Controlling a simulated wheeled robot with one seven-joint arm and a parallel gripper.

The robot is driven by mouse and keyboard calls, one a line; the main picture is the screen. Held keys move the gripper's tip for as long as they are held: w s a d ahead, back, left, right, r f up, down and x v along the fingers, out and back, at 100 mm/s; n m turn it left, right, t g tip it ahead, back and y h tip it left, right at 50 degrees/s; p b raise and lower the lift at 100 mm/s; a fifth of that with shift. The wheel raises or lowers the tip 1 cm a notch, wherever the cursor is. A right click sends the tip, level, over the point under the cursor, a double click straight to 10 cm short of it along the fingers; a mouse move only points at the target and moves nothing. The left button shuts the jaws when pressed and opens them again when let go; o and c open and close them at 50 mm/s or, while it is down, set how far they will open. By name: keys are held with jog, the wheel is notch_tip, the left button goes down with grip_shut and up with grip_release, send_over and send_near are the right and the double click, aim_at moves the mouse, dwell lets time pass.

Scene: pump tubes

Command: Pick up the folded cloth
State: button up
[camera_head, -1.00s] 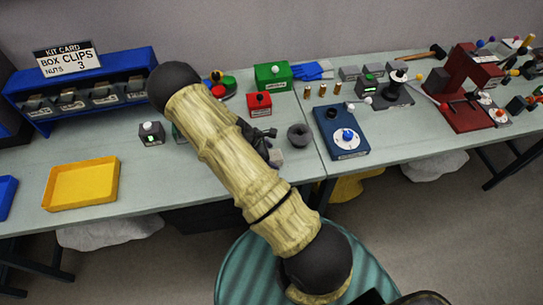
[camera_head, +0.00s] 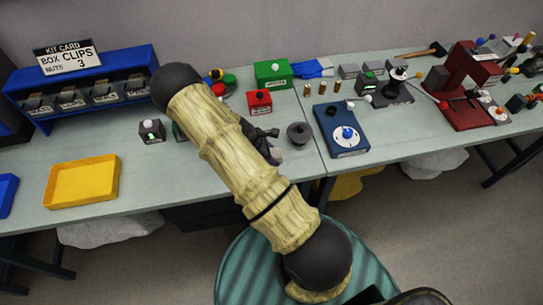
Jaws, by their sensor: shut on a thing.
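My gripper (camera_head: 262,134) is dark and partly hidden behind my own thick tan arm, over the near part of the table just left of the dark grey ring-like part. A small grey patch (camera_head: 275,155) shows right at the gripper's near side, beside my arm. It looks like the folded cloth, but most of it is hidden, so its shape and fold cannot be made out. My gripper is shut on it. I cannot tell whether it touches the table.
A dark round part (camera_head: 300,134) stands close to the gripper's right. A blue device with a dial (camera_head: 341,130) is further right. A red box (camera_head: 259,101) and a green box (camera_head: 273,73) stand behind. A yellow tray (camera_head: 82,184) lies left, with bare table beside it.

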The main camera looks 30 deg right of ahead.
jog(key=shift+r, duration=0.1)
notch_tip(320, 180, up, 10)
jog(key=shift+f+b, duration=0.1)
jog(key=shift+b, duration=1.05)
